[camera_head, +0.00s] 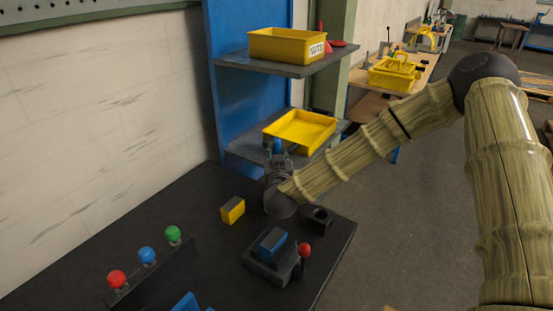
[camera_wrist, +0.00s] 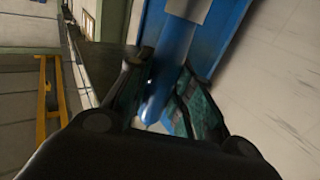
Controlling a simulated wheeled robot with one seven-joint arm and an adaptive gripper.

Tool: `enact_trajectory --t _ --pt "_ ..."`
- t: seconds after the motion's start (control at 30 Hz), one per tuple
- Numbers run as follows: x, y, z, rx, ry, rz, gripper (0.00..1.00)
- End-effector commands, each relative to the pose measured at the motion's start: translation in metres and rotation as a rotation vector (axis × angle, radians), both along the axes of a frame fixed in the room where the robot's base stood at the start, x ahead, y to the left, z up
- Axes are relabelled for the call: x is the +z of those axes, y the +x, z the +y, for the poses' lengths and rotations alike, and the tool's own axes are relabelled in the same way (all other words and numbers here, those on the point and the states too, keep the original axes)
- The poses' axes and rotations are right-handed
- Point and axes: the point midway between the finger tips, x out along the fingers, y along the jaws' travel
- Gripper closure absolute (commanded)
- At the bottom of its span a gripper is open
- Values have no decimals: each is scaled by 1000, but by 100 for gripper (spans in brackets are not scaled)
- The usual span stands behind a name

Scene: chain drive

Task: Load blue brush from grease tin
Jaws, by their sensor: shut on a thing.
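My gripper (camera_head: 279,158) is raised above the back of the dark bench, in front of the lower shelf. It is shut on the blue brush (camera_wrist: 174,52), whose blue shaft runs between the two fingers in the wrist view, with a grey part at its upper end. In the head view only a small blue tip of it (camera_head: 277,146) shows above the fingers. A small black round-topped holder with a dark opening (camera_head: 317,217) stands on the bench to the lower right of my gripper; I cannot tell whether it is the grease tin.
A yellow block (camera_head: 232,210) and a dark fixture (camera_head: 262,267) with a blue block and red-knobbed lever stand on the bench. A bar (camera_head: 150,278) carries red, blue and green balls. Yellow trays (camera_head: 300,130) (camera_head: 285,46) sit on the shelves. The bench's left part is clear.

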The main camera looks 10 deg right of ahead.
Motion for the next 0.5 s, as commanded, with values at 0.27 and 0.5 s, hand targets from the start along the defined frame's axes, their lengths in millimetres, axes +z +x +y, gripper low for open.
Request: enact_trajectory --t 0.27,0.5 --pt "-11 0 0 -1 0 1 100" --pt "-31 0 0 0 0 1 100"
